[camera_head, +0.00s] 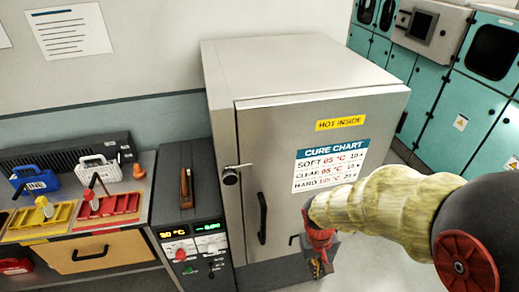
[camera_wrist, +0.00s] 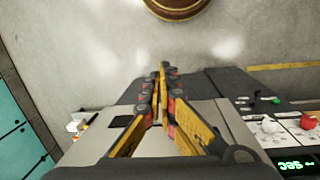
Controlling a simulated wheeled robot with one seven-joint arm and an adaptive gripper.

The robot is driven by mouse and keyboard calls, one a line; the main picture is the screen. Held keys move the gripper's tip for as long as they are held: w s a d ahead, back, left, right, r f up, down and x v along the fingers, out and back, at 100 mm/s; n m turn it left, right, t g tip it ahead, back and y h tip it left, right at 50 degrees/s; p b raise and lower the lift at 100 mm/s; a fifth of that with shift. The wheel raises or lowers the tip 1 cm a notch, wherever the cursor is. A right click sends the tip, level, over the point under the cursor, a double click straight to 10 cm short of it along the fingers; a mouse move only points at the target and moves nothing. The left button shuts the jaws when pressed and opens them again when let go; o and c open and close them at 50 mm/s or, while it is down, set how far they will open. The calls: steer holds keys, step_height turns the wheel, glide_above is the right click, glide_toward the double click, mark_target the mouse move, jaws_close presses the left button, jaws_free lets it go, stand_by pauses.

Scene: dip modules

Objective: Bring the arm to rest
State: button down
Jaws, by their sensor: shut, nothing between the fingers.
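My gripper (camera_head: 318,268) hangs at the end of my arm, low in front of the grey oven cabinet (camera_head: 300,65) in the head view. My arm wears a pale yellow sleeve and comes in from the right. In the wrist view my gripper's yellow and black fingers (camera_wrist: 163,72) come together at their tips, with nothing between them. The fingers look shut and empty. The sleeve and wrist hide part of the cabinet's lower front.
The cabinet door is closed, with a dark handle (camera_head: 262,218) and a cure chart (camera_head: 331,165). A dark control unit (camera_head: 188,195) with lit displays stands left of it. Further left, a bench holds yellow (camera_head: 40,220) and red (camera_head: 108,206) trays. Teal cabinets (camera_head: 425,105) stand at back right.

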steer(key=s+d+r+t+b, duration=0.1)
steer(key=s+r+t+b, duration=0.1)
steer(key=r, duration=0.7)
steer(key=s+d+r+m+t+y+b, duration=0.1)
steer(key=s+r+t, duration=0.3)
steer(key=r, duration=0.6)
steer(key=shift+s+r+m+b, duration=0.15)
steer(key=shift+s+m+b, duration=0.3)
steer(key=shift+s, duration=0.8)
